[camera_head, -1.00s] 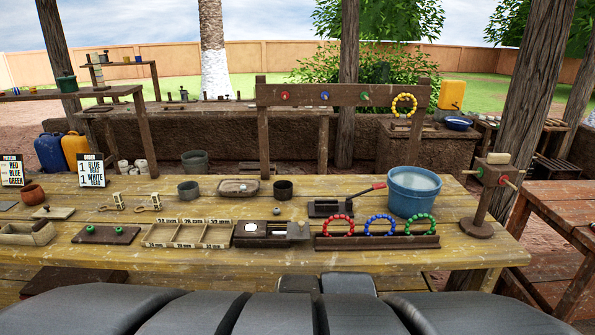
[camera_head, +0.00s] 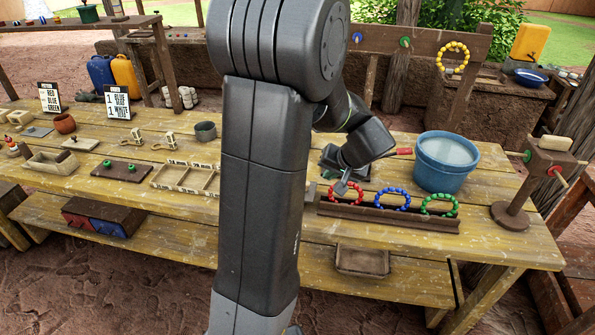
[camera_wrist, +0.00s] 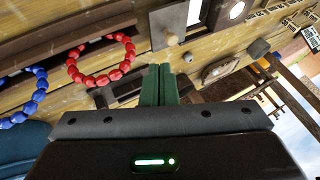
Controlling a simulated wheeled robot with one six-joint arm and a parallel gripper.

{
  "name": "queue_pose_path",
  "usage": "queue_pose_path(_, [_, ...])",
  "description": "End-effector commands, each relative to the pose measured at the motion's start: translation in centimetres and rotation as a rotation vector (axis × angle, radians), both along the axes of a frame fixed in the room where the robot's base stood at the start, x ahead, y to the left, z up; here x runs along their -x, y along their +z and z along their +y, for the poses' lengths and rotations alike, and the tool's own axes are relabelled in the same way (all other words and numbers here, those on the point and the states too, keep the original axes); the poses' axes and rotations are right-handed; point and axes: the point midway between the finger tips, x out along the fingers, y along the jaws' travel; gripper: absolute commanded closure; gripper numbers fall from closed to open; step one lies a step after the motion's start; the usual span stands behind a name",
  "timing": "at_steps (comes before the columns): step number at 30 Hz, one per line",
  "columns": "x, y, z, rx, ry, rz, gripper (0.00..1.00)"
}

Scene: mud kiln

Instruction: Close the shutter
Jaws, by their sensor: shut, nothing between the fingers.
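A wooden box with a grey-brown sliding panel (camera_wrist: 168,22) lies at the top of the wrist view; I take this panel as the shutter. A small round knob (camera_wrist: 172,39) sits at the panel's near end. A pale opening (camera_wrist: 195,12) shows beside the panel, so it looks uncovered. My gripper (camera_wrist: 160,67) has its green fingers together and empty, a little short of the knob; I cannot tell their height over the table. In the head view my gripper (camera_head: 341,187) is beside the red bead ring (camera_head: 345,193), and my arm hides most of the box.
Red, blue (camera_head: 392,199) and green (camera_head: 439,205) bead rings stand in a dark wooden rack (camera_head: 385,214). A blue bucket (camera_head: 445,165) is behind. A red-handled lever (camera_head: 403,151) lies close to my wrist. A divided tray (camera_head: 186,177) is left of my arm.

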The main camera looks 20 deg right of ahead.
Motion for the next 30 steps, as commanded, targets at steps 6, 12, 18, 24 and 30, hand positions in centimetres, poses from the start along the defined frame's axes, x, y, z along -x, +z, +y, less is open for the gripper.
queue_pose_path(6, [-1.1, -1.4, -0.1, -0.002, -0.004, -0.004, 1.00])
queue_pose_path(12, [-3.0, -4.2, 0.3, -0.003, -0.003, -0.001, 1.00])
queue_pose_path(18, [-4.7, -6.6, 0.6, -0.002, -0.004, -0.003, 1.00])
queue_pose_path(24, [-5.6, -7.9, 0.8, -0.001, -0.005, -0.004, 1.00])
queue_pose_path(30, [-5.8, -8.1, 0.8, 0.001, -0.005, -0.004, 1.00])
